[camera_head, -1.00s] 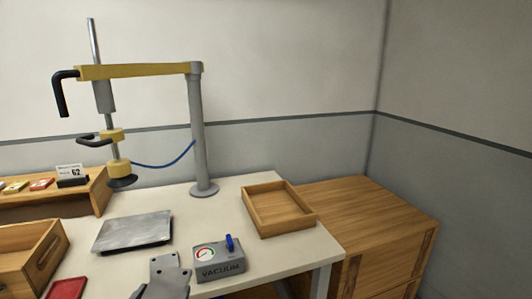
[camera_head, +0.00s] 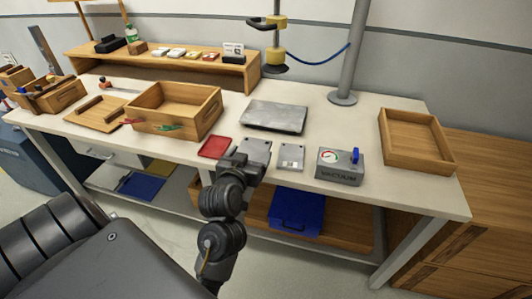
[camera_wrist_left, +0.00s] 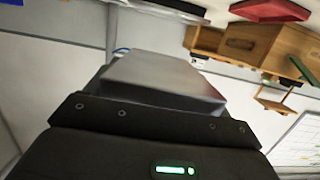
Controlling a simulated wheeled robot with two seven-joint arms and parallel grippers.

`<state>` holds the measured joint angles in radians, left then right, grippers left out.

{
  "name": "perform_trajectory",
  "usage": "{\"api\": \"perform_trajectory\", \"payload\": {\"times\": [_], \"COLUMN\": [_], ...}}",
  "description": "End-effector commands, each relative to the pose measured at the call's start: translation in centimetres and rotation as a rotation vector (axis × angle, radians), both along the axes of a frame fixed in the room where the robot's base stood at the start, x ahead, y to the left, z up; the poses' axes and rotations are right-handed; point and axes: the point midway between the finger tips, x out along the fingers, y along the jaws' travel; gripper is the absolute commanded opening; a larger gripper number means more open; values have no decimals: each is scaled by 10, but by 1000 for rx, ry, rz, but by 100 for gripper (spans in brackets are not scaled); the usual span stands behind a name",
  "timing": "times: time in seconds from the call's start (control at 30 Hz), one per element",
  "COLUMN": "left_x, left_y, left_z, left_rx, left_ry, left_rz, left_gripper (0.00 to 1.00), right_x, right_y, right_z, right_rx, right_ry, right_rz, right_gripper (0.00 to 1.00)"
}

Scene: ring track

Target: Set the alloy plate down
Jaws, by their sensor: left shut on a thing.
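A small grey plate, which I take as the alloy plate (camera_head: 257,150), is at the tip of my left gripper (camera_head: 243,161) over the front edge of the white table. The gripper is shut on it. In the left wrist view the plate (camera_wrist_left: 165,78) is a pale grey slab sticking out beyond the dark gripper body. I cannot tell whether it touches the table. A second small grey plate (camera_head: 291,157) with a pale label lies just to its right. A larger grey metal slab (camera_head: 274,117) lies behind them. My right gripper is not in view.
A grey vacuum box (camera_head: 340,167) stands right of the plates, and a red tray (camera_head: 214,147) left. A wooden box (camera_head: 176,110) is farther left, and a shallow wooden tray (camera_head: 415,140) is at the right. A post (camera_head: 348,60) rises behind. Bare tabletop (camera_head: 350,125) lies behind the vacuum box.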

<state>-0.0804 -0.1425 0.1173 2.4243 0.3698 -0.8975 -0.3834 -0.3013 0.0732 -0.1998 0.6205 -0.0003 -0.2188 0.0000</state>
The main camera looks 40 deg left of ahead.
Motion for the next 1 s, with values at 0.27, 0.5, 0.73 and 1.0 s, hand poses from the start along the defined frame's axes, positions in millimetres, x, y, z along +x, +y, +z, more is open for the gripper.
{"api": "perform_trajectory", "payload": {"times": [0.27, 0.5, 0.73, 1.0], "left_x": [50, 88, 103, 108], "left_y": [38, 64, 74, 80], "left_z": [-27, -65, -87, -97], "left_rx": [9, 2, 3, 2], "left_ry": [1, 2, -2, 0], "left_rz": [0, -1, -1, 0], "left_gripper": [43, 43, 43, 43], "right_x": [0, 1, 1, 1], "right_y": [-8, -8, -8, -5], "right_z": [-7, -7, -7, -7], "right_rx": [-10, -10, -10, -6], "right_ry": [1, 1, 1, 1], "right_rz": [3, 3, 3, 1], "right_gripper": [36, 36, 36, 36]}}
